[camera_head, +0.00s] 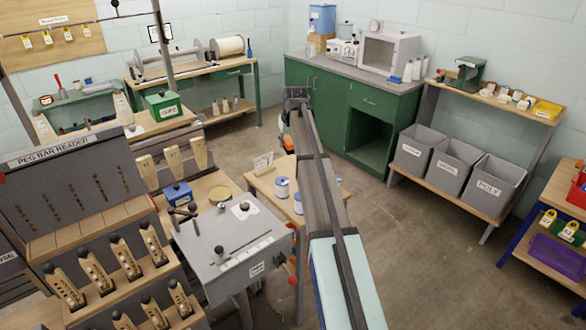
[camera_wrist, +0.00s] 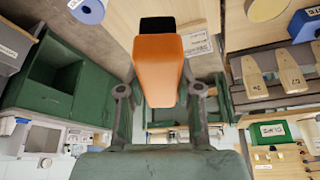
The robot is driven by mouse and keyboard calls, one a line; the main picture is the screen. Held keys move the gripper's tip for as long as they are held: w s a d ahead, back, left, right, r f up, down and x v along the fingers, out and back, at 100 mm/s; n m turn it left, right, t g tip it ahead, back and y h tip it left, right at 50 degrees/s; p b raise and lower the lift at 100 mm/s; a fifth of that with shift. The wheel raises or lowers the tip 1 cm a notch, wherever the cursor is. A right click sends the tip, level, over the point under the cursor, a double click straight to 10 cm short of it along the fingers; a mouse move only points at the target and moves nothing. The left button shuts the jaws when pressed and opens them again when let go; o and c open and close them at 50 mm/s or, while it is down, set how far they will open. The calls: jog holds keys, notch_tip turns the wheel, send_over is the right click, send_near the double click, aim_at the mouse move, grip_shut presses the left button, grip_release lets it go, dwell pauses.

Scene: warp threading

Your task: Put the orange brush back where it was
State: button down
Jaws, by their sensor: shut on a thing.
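In the wrist view, the orange brush (camera_wrist: 159,72), an orange block with a black end, sits between the two fingers of my gripper (camera_wrist: 160,91). The gripper is shut on it, and the black end points away from the palm. In the head view, a small orange patch, apparently the brush (camera_head: 288,142), shows just left of my long arm link, above the back of a small wooden table (camera_head: 258,183). My gripper is mostly hidden there behind the arm. I cannot tell the brush's exact height above the table.
The small table carries blue-and-white spools (camera_head: 282,187) and a white card (camera_head: 263,162). A grey machine (camera_head: 230,250) stands in front on the left. A green cabinet (camera_head: 325,110) stands behind. Grey bins (camera_head: 455,165) are at the right; open floor lies between.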

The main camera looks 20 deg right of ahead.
jog(key=n, duration=0.1)
send_over(291, 162)
jog(key=s, duration=0.6)
jog(key=w+r+n+y, duration=0.1)
jog(key=w+n+y, duration=0.1)
jog(key=w+n, duration=0.15)
jog(key=shift+m, duration=0.25)
jog(key=f+p, duration=0.1)
jog(key=f, duration=0.5)
jog(key=f+p, duration=0.1)
jog(key=f, duration=0.6)
jog(key=f+p, duration=0.2)
jog(key=f, duration=0.4)
jog(key=shift+w+d+f, duration=0.15)
jog(key=shift+w+f, duration=0.05)
jog(key=shift+w, duration=0.15)
jog(key=shift+f, duration=0.1)
jog(key=shift+f, duration=0.15)
jog(key=c, duration=0.8)
grip_release()
jog(key=b+v, duration=0.1)
jog(key=v, duration=0.5)
jog(key=b+v, duration=0.1)
jog(key=v, duration=0.5)
jog(key=shift+w+a+r+b, duration=0.1)
jog(key=shift+a+r+b, duration=0.1)
jog(key=shift+r+b, duration=0.2)
